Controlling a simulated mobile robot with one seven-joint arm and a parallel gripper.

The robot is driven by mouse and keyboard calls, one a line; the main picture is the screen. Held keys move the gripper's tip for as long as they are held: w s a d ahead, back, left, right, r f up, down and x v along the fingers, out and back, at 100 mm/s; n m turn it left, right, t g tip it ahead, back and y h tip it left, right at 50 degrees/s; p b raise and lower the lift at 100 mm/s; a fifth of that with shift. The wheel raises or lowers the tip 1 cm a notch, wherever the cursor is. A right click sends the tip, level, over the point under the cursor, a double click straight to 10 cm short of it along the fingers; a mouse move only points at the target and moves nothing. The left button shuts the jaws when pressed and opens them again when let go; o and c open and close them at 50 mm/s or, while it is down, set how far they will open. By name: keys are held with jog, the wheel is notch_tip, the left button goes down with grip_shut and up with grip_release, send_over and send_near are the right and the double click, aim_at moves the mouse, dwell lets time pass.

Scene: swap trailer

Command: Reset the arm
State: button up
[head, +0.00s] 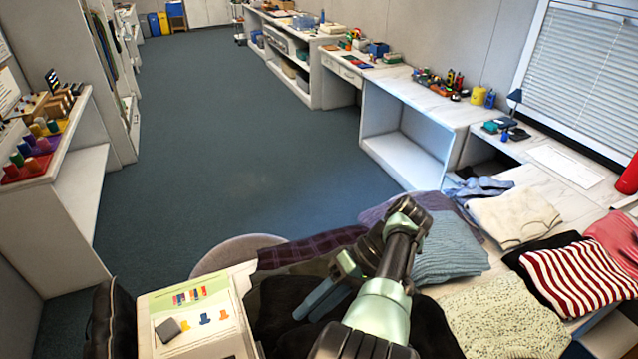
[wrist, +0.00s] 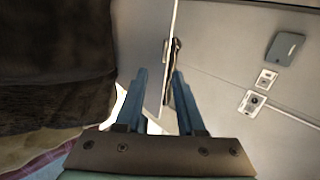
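My arm (head: 392,265) reaches up over the piles of cloth at the lower middle of the head view and bends back down. My gripper (head: 322,300) hangs over dark cloth there, partly hidden by my arm. In the wrist view my gripper (wrist: 159,76) has its two blue fingers apart, with nothing held between them. A dark brown cloth (wrist: 55,60) fills the left of the wrist view, beside the left finger. I cannot tell whether they touch.
Folded clothes lie close around my arm: a blue-grey knit (head: 450,250), a plaid purple cloth (head: 310,247) and a striped red one (head: 575,280). An illustrated board (head: 195,325) lies at lower left. A pale wall with outlets (wrist: 262,85) shows in the wrist view. The blue-grey floor (head: 260,150) is clear.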

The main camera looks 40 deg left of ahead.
jog(key=shift+r, duration=0.25)
jog(key=shift+w, duration=0.1)
dwell(0.3)
